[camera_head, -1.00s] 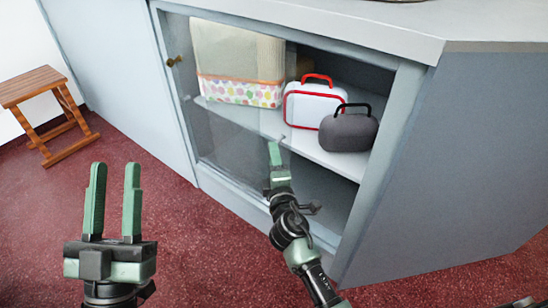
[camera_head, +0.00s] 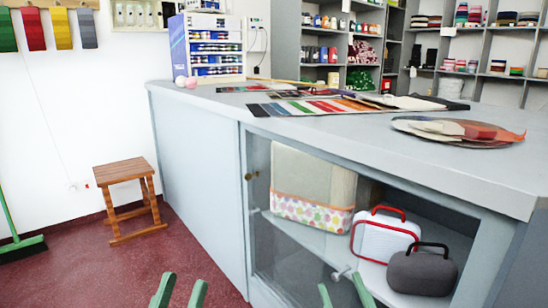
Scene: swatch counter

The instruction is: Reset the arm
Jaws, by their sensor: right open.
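Only the fingertips of both my grippers show, at the bottom edge of the head view. My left gripper (camera_head: 180,291) is open and empty, over the red floor in front of the counter. My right gripper (camera_head: 344,292) is open, its two green fingers apart with nothing between them, in front of the cabinet's lower part. My arms behind the fingers are out of view.
The counter (camera_head: 400,165) holds swatches and a round plate (camera_head: 458,131). On its shelf are a polka-dot bin (camera_head: 312,212), a white case with red trim (camera_head: 384,238) and a grey case (camera_head: 422,272). A wooden stool (camera_head: 124,172) and a green broom (camera_head: 20,246) stand left. Floor between is clear.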

